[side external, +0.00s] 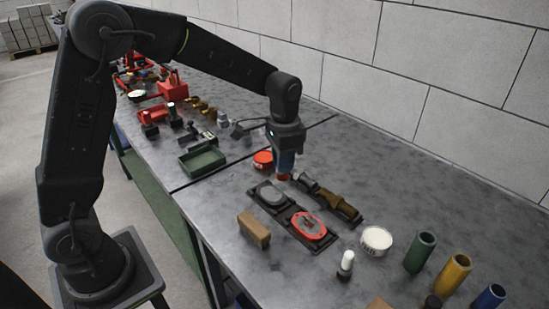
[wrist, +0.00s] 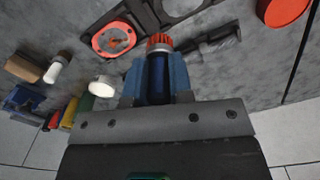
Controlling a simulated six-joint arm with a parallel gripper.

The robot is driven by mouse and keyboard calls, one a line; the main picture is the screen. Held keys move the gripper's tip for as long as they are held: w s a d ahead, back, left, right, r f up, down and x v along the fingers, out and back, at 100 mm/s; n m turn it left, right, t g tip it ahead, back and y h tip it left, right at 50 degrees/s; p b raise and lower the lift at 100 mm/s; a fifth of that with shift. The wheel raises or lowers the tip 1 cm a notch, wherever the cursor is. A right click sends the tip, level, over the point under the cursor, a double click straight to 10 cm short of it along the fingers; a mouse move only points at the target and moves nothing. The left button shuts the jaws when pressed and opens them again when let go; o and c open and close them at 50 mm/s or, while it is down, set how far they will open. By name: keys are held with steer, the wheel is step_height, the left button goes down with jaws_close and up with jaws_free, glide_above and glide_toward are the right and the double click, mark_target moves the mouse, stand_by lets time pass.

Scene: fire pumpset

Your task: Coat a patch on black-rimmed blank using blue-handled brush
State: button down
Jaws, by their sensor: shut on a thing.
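My gripper (side external: 285,152) is shut on the blue-handled brush (side external: 284,175), which points down with its red-orange bristle end lowest. In the wrist view the dark blue brush handle (wrist: 158,78) sits between the jaws. The black-rimmed blank (side external: 271,195), with a grey face, lies in a dark holder just in front of the brush; it is partly cut off at the top of the wrist view (wrist: 180,8). The bristles appear above the table, apart from the blank. A red-rimmed blank (side external: 309,226) lies in the neighbouring holder and also shows in the wrist view (wrist: 113,40).
Dark and brown tools (side external: 340,206) lie behind the holders. A red tin (side external: 263,159), white tin (side external: 376,240), white-topped bottle (side external: 345,264) and wooden block (side external: 254,230) stand around them. Green (side external: 420,252), yellow (side external: 453,274) and blue cylinders stand front right. A green tray (side external: 202,160) lies left.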

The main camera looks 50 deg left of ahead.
mark_target(282, 179)
steer(key=shift+f, duration=3.4)
steer(key=shift+a+f, duration=0.4)
steer(key=shift+f, duration=0.25)
steer(key=shift+a, duration=3.75)
steer(key=shift+d, duration=4.15)
steer(key=shift+s+d, duration=0.1)
steer(key=shift+s, duration=0.15)
steer(key=shift+a, duration=4.25)
steer(key=shift+d, duration=4.1)
steer(key=shift+d+r, duration=0.15)
steer(key=shift+r, duration=3.95)
